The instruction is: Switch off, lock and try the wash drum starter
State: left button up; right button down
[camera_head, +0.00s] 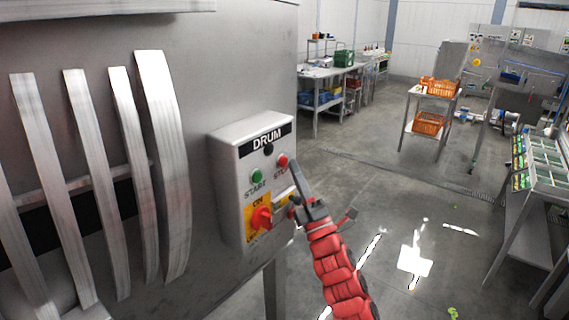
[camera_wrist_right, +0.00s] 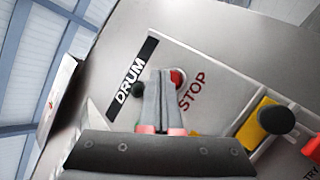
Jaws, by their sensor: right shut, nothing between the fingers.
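The grey DRUM starter box (camera_head: 228,160) is mounted on the metal machine side. Its face has a green START button (camera_head: 257,176), a red STOP button (camera_head: 282,160) and a red rotary switch (camera_head: 262,217) on a yellow plate marked ON; the switch's exact angle is unclear. My right gripper (camera_head: 294,163) is shut and empty, its tips close to the STOP button. In the right wrist view, the shut fingers (camera_wrist_right: 157,76) are beside the red button (camera_wrist_right: 178,77) and partly cover it; contact cannot be told. My left gripper is out of view.
A yellow piece with a black knob (camera_wrist_right: 274,118) shows right of STOP in the right wrist view. Curved metal slats (camera_head: 163,160) stand left of the box. A bench (camera_head: 330,70) and a stand with orange crates (camera_head: 432,122) are behind. The floor between is open.

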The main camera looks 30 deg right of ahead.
jog(key=shift+s, duration=0.15)
jog(key=shift+s+d, duration=0.35)
jog(key=shift+s, duration=0.4)
jog(key=shift+s+d, duration=0.35)
jog(key=shift+s, duration=0.45)
jog(key=shift+s+d, duration=0.35)
jog(key=shift+s, duration=0.4)
jog(key=shift+p, duration=0.35)
